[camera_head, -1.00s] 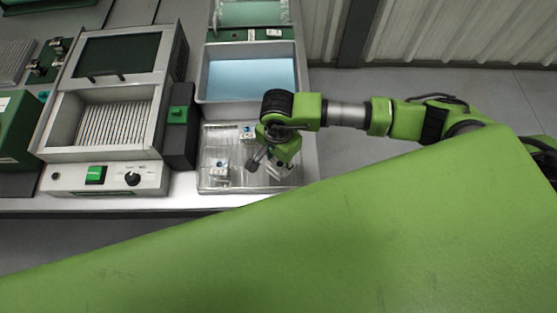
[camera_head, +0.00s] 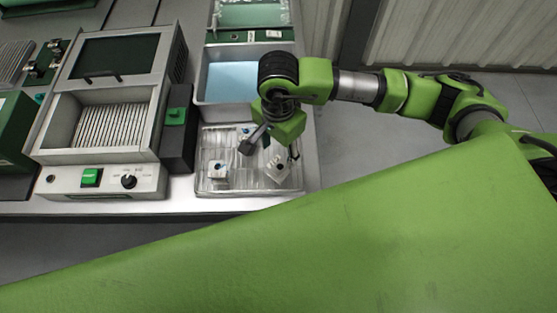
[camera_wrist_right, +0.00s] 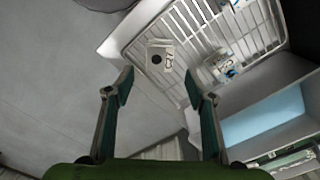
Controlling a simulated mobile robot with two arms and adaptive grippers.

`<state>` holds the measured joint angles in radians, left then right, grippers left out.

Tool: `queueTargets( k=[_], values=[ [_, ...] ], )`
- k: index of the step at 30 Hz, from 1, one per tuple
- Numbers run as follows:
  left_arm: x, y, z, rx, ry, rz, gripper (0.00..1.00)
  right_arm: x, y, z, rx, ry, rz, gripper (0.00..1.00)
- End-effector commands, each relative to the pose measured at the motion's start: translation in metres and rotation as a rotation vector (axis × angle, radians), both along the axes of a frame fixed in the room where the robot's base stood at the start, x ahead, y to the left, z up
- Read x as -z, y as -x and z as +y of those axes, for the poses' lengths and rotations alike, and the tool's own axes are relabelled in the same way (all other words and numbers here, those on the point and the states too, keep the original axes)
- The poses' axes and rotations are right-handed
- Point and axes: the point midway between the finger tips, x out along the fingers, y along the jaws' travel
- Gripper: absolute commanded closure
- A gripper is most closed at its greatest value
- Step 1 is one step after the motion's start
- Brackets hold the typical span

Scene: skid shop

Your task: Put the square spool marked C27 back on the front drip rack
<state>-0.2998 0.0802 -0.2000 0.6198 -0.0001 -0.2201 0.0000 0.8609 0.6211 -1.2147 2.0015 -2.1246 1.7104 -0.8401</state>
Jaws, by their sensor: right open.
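A square, pale spool (camera_head: 280,169) with a dark centre hole sits turned at an angle on the right part of the wire drip rack (camera_head: 241,185). In the right wrist view this spool (camera_wrist_right: 157,57) has a label that seems to read C27, and it lies on the rack (camera_wrist_right: 185,25) near its edge. My right gripper (camera_head: 280,148) is above the rack, beside and over that spool. In the wrist view its fingers (camera_wrist_right: 157,86) are spread and empty, with the spool beyond the tips. My left gripper is not in view.
Another labelled spool (camera_head: 217,170) sits at the rack's left; it also shows in the wrist view (camera_wrist_right: 222,67). A blue bath (camera_head: 231,78) stands behind the rack. A dark block with a green switch (camera_head: 176,116) and a slatted metal box (camera_head: 110,125) are left.

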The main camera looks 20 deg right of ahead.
Motion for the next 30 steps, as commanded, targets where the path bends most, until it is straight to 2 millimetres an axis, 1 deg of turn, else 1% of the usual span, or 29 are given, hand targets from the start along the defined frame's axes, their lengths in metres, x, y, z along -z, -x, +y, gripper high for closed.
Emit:
queueTargets(
  k=[1,3,6,9,27,30],
  values=[
    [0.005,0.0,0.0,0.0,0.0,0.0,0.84,-0.008,-0.001,0.0,-0.002,-0.002,-0.005,0.5],
    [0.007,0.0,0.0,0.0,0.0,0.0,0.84,-0.018,-0.001,0.0,-0.001,-0.001,-0.004,0.5],
    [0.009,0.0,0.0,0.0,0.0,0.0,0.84,-0.028,-0.001,0.0,0.0,0.0,-0.001,0.5],
    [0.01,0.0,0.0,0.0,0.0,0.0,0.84,-0.034,0.0,0.0,-0.001,-0.001,0.0,0.5],
    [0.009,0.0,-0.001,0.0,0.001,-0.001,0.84,-0.035,0.0,0.0,-0.001,0.0,0.001,0.5],
    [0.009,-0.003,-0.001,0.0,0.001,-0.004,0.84,-0.035,0.001,0.0,-0.001,0.0,0.001,0.5]
  ],
)
